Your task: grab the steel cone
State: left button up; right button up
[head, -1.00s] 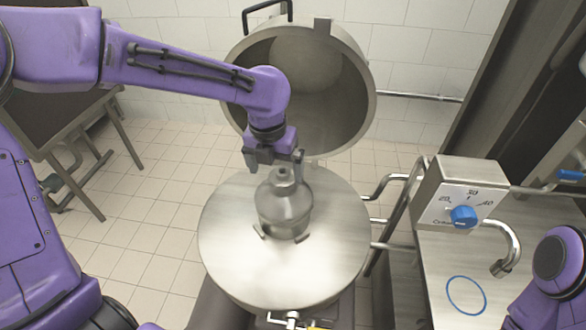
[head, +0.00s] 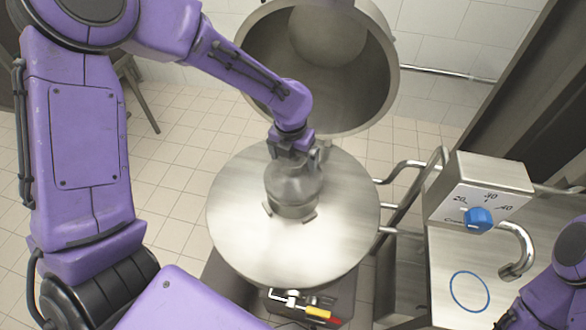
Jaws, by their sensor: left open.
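The steel cone (head: 292,186) stands upright on the round steel top (head: 240,235) in the middle of the head view, between small dark brackets at its base. My left gripper (head: 296,155) comes down from above and is open at the upper part of the cone. Its fingers reach to the cone's top, which is partly hidden by the gripper. I cannot tell whether a finger touches it. My right arm shows only at the lower right edge; its gripper is out of view.
The raised round lid (head: 385,85) stands behind the steel top. On the right, a control box with a blue knob (head: 478,220) and a curved spout (head: 520,250) stand by a counter with a blue ring (head: 455,302). A valve with a yellow and red handle (head: 320,314) is in front.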

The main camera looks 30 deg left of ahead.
pick_arm(q)
jog(key=shift+s+r, duration=0.1)
jog(key=shift+s, duration=0.05)
jog(key=shift+c, duration=0.9)
jog(key=c, duration=1.5)
grip_shut()
jog(key=shift+r, duration=0.1)
